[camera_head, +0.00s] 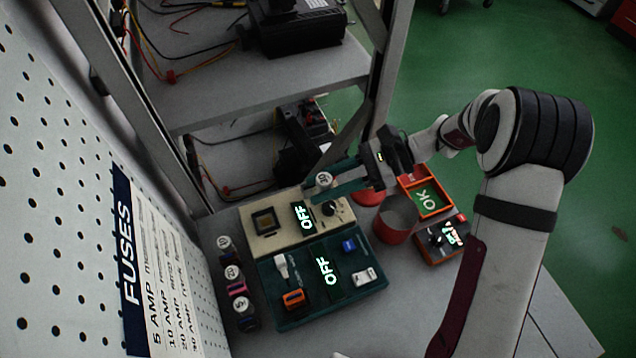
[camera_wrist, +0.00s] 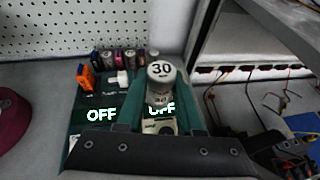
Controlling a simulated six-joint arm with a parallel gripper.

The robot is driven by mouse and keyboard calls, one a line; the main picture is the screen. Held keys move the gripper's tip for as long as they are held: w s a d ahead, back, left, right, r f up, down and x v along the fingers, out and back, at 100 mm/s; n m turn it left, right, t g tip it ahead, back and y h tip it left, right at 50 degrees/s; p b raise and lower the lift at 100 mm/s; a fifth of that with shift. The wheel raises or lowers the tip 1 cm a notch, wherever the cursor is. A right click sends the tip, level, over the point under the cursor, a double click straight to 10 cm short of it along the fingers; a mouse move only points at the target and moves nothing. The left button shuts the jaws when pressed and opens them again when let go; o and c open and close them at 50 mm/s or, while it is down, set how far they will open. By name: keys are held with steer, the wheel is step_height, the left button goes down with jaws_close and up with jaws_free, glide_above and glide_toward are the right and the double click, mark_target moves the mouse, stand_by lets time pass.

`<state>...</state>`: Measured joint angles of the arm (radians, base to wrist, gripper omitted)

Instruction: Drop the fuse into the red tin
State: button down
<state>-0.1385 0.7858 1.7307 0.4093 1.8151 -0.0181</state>
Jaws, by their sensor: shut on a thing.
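A grey cylindrical fuse marked 30 (camera_head: 323,178) is held between the green fingers of my gripper (camera_head: 325,185). In the wrist view the fuse (camera_wrist: 160,80) stands roughly upright with its numbered cap showing, and a finger of my gripper (camera_wrist: 161,92) lies on each side. My gripper is above the beige OFF unit. The red tin (camera_head: 392,228) stands open-topped on the bench, to the right of and below my gripper in the head view. The fuse is apart from the tin. The tin's inside bottom is hidden.
A beige unit (camera_head: 270,242) and a dark green unit (camera_head: 330,308), both reading OFF, are left of the tin. Several fuses (camera_head: 236,282) line the pegboard (camera_head: 50,190).

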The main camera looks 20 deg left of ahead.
steer(key=w+d+f+m+t+y, duration=0.1)
steer(key=w+d+m+t+y, duration=0.1)
steer(key=w+d+m+t, duration=0.45)
steer(key=m+t, duration=0.2)
steer(key=t, duration=0.1)
glide_above(410, 211)
steer(key=s, duration=0.3)
steer(key=shift+a+f, duration=0.15)
steer(key=shift+f, duration=1.85)
steer(key=shift+a+f, duration=0.15)
steer(key=shift+f, duration=1.8)
steer(key=shift+c, duration=2.3)
jaws_free()
steer(key=v, duration=1.5)
steer(key=shift+s+d, duration=0.2)
steer(key=shift+d, duration=0.2)
